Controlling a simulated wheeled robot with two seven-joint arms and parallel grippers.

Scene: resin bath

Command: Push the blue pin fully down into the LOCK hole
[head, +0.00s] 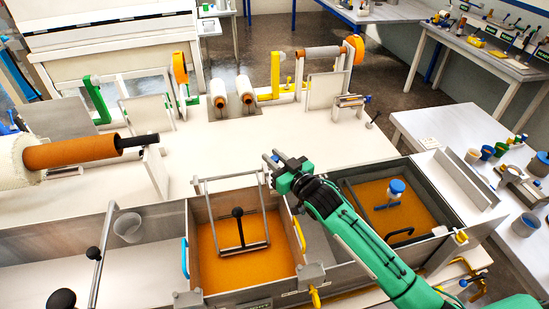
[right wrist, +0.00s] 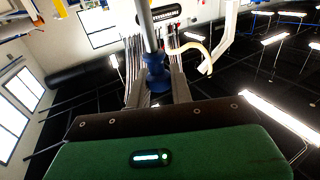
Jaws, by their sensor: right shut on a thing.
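My right gripper (head: 276,160) reaches in on the green arm and is above the back edge of the left orange bath. In the right wrist view its two grey fingers are shut on the blue pin (right wrist: 156,74). The pin has a blue body, and a grey shaft (right wrist: 148,28) extends from it toward the top of that picture. In the head view the pin is only a small blue spot at the fingertips. I cannot make out the LOCK hole or whether the pin touches anything. My left gripper is not in view.
An orange bath (head: 205,245) with a metal frame and black knob lies below the gripper. A second orange bath (head: 447,213) is to its right, partly behind my arm. A white bench with rollers (head: 219,94) extends behind. A lever (head: 93,253) stands at left.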

